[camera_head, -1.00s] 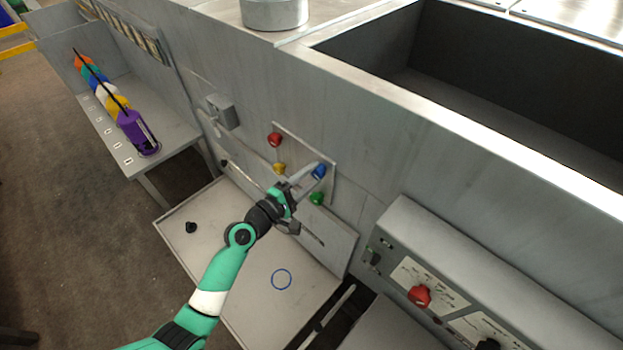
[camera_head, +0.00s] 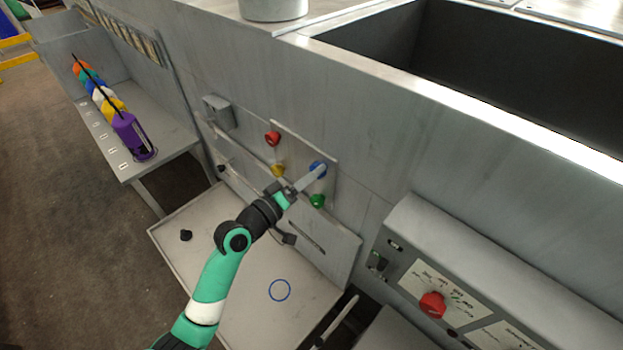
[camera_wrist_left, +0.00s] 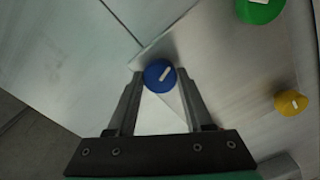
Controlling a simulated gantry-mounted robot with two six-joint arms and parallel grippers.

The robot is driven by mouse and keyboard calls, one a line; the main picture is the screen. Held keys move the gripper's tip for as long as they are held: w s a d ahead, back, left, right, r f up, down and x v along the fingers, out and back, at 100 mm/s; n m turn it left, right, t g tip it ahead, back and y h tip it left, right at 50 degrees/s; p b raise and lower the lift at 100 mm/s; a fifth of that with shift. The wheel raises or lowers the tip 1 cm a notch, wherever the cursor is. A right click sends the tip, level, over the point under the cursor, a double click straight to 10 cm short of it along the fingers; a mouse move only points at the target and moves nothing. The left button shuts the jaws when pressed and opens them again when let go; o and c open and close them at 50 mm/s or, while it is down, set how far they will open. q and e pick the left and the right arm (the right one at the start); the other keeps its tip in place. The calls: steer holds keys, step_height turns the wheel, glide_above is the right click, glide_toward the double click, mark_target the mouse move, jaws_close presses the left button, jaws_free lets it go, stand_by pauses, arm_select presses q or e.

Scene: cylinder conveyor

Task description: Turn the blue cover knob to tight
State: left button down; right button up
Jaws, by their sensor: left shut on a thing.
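The blue knob (camera_head: 318,169) is on the square cover plate on the machine's grey front wall. The left wrist view shows the blue knob (camera_wrist_left: 160,75) between the two finger ends, with a white mark on its face. My left gripper (camera_head: 311,178) reaches it from the lower left and is shut on it. Its fingers (camera_wrist_left: 157,92) lie on both sides of the knob. The cover plate (camera_head: 297,165) also bears a red knob (camera_head: 272,139), a yellow knob (camera_head: 277,170) and a green knob (camera_head: 317,200). My right gripper is not in view.
A panel with a red dial (camera_head: 432,304) stands at the lower right.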

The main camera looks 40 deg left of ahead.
arm_select(q)
steer(key=shift+m, duration=0.6)
steer(key=shift+b, duration=0.3)
steer(key=shift+c, duration=1.5)
jaws_free()
steer(key=s, duration=1.1)
steer(key=shift+s+d, duration=0.15)
steer(key=shift+s, duration=0.15)
